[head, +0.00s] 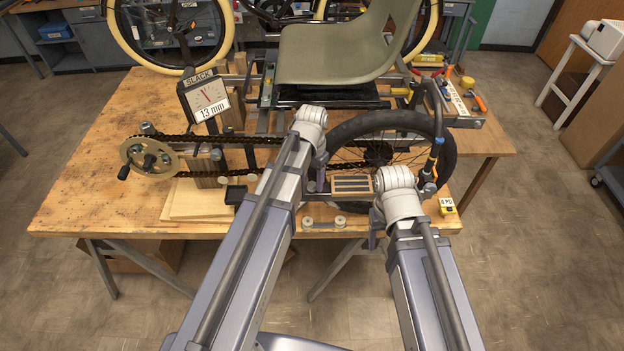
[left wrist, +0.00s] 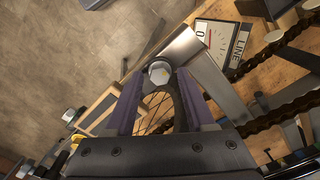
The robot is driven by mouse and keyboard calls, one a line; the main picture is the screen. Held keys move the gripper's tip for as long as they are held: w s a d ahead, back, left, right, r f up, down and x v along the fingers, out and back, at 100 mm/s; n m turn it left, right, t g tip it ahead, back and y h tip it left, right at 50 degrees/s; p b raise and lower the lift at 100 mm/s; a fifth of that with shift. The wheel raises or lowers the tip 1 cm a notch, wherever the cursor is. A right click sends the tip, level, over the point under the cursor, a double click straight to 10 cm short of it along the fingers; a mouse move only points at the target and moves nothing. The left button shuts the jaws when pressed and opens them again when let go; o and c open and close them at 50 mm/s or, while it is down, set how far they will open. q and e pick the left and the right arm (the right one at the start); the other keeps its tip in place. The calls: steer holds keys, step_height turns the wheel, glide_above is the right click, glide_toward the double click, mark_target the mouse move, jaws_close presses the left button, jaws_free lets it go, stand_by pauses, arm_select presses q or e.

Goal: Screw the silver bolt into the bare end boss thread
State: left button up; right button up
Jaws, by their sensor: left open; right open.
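In the left wrist view a silver bolt (left wrist: 159,72) shows its hex head at the end of a flat silver bar (left wrist: 200,66). The two purple fingers of my left gripper (left wrist: 160,92) stand open on either side of the head. I cannot tell whether they touch it or how deep the bolt sits; its shank and the boss thread are hidden. In the head view my left gripper (head: 317,180) is low at the frame, left of the rear wheel (head: 446,150). My right gripper (head: 375,236) is open near the table's front edge, mostly hidden by its wrist.
A slotted wooden block (head: 352,185) lies between the grippers. The chain (head: 235,139), the crank ring (head: 140,155) and the slack gauge (head: 208,97) reading 13 mm stand to the left. The seat (head: 345,45) rises behind. The table's left part (head: 85,195) is clear.

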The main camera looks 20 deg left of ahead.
arm_select(q)
steer(key=n, duration=0.7)
steer(key=shift+n, duration=0.3)
steer(key=shift+c, duration=0.3)
jaws_close()
steer(key=m, duration=0.5)
steer(key=shift+m, duration=0.3)
steer(key=shift+c, duration=1.4)
jaws_free()
steer(key=shift+m, duration=0.4)
steer(key=o, duration=0.5)
